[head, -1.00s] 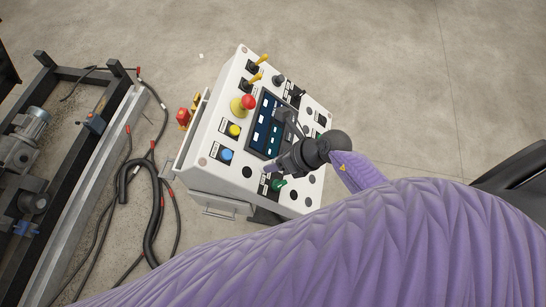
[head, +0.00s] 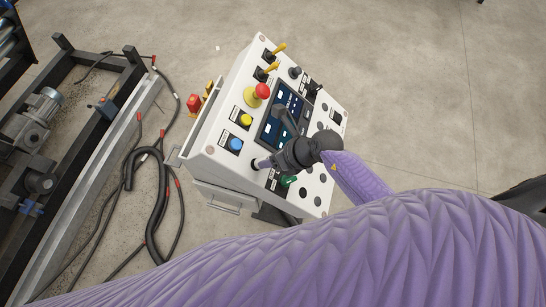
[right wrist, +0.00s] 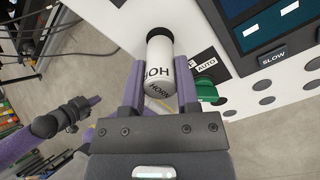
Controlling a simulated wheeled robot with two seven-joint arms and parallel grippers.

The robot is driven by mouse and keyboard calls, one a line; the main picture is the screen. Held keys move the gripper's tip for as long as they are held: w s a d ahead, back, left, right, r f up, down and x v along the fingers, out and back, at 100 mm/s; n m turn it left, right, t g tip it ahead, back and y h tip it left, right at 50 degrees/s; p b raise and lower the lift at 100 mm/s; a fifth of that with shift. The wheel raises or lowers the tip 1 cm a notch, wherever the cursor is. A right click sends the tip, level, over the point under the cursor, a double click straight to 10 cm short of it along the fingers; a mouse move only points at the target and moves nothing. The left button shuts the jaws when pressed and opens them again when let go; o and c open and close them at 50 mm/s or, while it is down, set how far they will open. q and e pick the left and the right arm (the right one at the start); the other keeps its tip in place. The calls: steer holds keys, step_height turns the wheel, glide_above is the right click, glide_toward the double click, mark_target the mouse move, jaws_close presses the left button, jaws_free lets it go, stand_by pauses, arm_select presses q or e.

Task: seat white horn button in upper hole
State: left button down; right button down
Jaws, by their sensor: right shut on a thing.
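The white horn button (right wrist: 159,66) is a short white cylinder with black HORN lettering. My right gripper (right wrist: 157,98) is shut on it, one finger on each side. In the head view my right gripper (head: 268,162) is low over the near-left part of the white control panel (head: 222,150). A dark round patch, apparently the upper hole (head: 254,163), shows at the button's far end. I cannot tell whether the button touches or enters it. In the right wrist view my left gripper (right wrist: 74,108) hangs off to the left, its jaws unclear.
A green switch (right wrist: 205,90) is close beside my right finger. Blue (head: 236,144) and yellow (head: 245,119) buttons, a red mushroom button (head: 262,91) and a screen (head: 279,119) are nearby. Several empty holes are at the panel's right. Cables (head: 160,195) lie on the floor left.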

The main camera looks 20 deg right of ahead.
steer(key=shift+p, duration=0.35)
stand_by(1.1)
steer(key=shift+b+x, duration=1.55)
steer(key=shift+x, duration=0.5)
steer(key=shift+c, duration=1.3)
jaws_free()
steer(key=p+v, duration=0.3)
steer(key=v, duration=0.7)
